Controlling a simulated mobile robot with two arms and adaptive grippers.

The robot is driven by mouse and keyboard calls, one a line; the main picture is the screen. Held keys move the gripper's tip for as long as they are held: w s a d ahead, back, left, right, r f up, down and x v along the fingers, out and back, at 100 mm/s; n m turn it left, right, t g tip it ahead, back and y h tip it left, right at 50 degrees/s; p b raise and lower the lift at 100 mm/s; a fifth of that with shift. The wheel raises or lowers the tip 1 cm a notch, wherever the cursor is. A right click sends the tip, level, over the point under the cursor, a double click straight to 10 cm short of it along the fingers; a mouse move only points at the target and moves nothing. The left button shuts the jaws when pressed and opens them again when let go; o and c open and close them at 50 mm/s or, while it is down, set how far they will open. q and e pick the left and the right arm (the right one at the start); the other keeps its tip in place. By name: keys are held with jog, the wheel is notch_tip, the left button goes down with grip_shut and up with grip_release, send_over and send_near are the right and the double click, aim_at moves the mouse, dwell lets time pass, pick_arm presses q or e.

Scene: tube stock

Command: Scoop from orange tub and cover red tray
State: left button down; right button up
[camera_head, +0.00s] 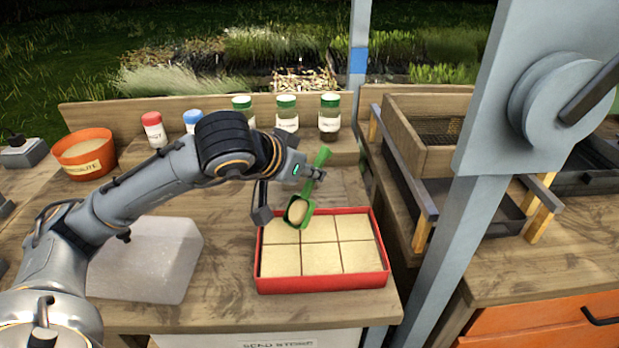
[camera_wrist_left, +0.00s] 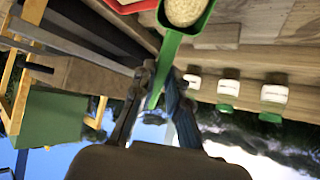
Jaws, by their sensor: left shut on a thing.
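My left gripper (camera_head: 308,172) is shut on the handle of a green scoop (camera_head: 311,205), above the back part of the red tray (camera_head: 320,284). The scoop holds a pale grainy heap. In the left wrist view the green scoop (camera_wrist_left: 168,48) runs between the fingers (camera_wrist_left: 160,88), its filled bowl at the top edge. The red tray has several square cells, all showing a pale, level surface. The orange tub (camera_head: 84,160) stands at the back left with pale material inside and a label on its front. My right gripper is not in view.
Several lidded jars stand along the back board, with red (camera_head: 154,129), blue (camera_head: 193,120) and green (camera_head: 286,112) lids.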

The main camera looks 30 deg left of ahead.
pick_arm(q)
jog(key=shift+t+b, duration=0.3)
jog(key=shift+b, duration=0.15)
jog(key=shift+s, duration=0.1)
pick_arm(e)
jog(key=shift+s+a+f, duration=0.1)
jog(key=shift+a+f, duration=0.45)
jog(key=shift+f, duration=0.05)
pick_arm(q)
jog(key=shift+r, duration=0.1)
